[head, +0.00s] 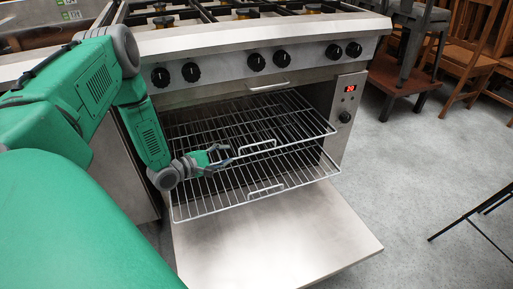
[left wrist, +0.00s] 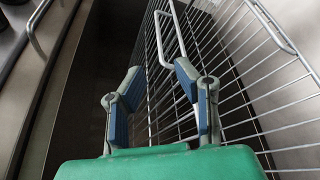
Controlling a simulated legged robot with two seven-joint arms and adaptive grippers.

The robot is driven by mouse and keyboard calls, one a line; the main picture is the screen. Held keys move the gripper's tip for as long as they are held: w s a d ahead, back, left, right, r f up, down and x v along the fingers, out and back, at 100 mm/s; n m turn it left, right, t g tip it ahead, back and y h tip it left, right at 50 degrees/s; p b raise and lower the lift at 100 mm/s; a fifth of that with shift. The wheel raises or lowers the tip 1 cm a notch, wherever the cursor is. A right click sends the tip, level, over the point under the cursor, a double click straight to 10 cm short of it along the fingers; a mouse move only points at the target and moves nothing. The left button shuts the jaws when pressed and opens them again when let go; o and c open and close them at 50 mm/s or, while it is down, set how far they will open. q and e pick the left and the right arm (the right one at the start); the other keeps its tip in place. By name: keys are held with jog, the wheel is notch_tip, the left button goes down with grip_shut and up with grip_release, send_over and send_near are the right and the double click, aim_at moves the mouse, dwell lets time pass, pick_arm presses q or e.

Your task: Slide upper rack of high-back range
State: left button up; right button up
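The high-back range (head: 222,41) stands ahead with its oven open. The upper rack (head: 290,113) is a wire grid extending out of the oven, with a small wire handle (head: 257,146) on its front edge. My left gripper (head: 230,155) is at the front edge of this rack, just left of the handle. In the left wrist view, the gripper (left wrist: 159,69) has its fingers apart, with the near end of a wire handle (left wrist: 180,25) at or just beyond the fingertips. I cannot tell whether they touch. My right gripper is not in view.
The lower rack (head: 266,190) also sticks out, below the upper one. The lowered oven door (head: 290,240) lies flat beneath both. Knobs (head: 256,61) line the front panel. Stacked chairs (head: 465,55) stand at the back right. The floor (head: 415,150) to the right is mostly clear.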

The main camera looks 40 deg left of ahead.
pick_arm(q)
jog(key=b+x, duration=0.4)
jog(key=x, duration=0.8)
jog(key=shift+w+f, duration=0.15)
jog(key=shift+w, duration=0.2)
jog(key=shift+w+d+b, duration=0.1)
jog(key=shift+w+b, duration=0.25)
jog(key=shift+w, duration=0.15)
grip_shut()
